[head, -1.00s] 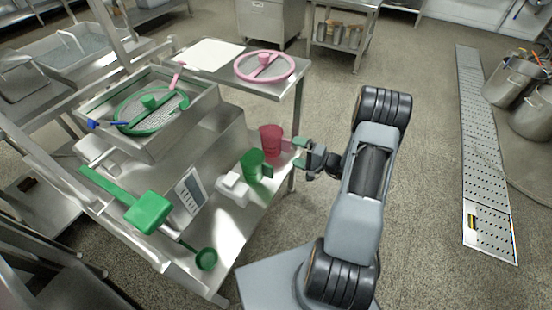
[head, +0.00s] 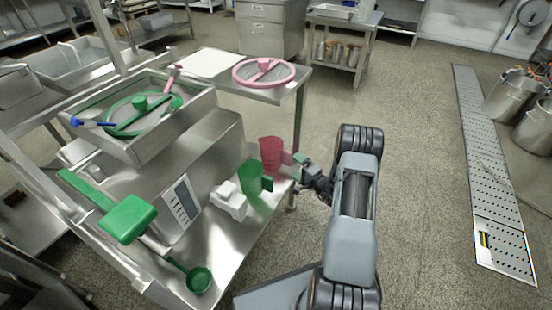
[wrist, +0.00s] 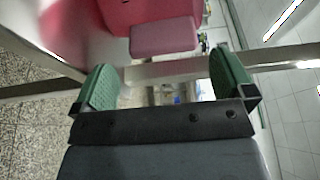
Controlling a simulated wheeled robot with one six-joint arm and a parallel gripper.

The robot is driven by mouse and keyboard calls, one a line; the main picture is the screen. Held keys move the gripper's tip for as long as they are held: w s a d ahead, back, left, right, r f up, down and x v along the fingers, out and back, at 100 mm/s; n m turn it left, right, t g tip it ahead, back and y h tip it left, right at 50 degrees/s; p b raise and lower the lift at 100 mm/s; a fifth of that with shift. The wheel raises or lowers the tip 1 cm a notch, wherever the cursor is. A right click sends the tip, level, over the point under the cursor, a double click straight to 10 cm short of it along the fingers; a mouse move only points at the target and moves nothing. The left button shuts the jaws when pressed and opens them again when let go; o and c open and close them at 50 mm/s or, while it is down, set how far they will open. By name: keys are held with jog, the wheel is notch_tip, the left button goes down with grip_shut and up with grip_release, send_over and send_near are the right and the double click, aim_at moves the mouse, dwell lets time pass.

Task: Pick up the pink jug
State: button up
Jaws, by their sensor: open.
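The pink jug (head: 270,153) stands on the steel table near its right edge, just behind and right of a green jug (head: 250,177). In the wrist view the pink jug's body (wrist: 135,12) is at the top, with its blocky handle (wrist: 165,36) facing my gripper. My gripper (head: 298,165) is just right of the pink jug in the head view. In the wrist view its two green fingers (wrist: 163,80) are spread apart, with nothing between them. The handle lies beyond the fingertips.
The steel table (head: 235,235) also holds a white block-like item (head: 229,200), a green scoop (head: 199,279) and a scale (head: 182,204). A raised shelf carries a pink ring (head: 264,72). A table leg stands near my gripper. Open floor lies to the right.

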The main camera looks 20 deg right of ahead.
aim_at(289, 166)
jog(key=shift+b+x, duration=1.1)
jog(key=shift+x, duration=1.55)
jog(key=shift+d+r, duration=0.1)
jog(key=shift+r, duration=0.05)
jog(key=c, duration=0.8)
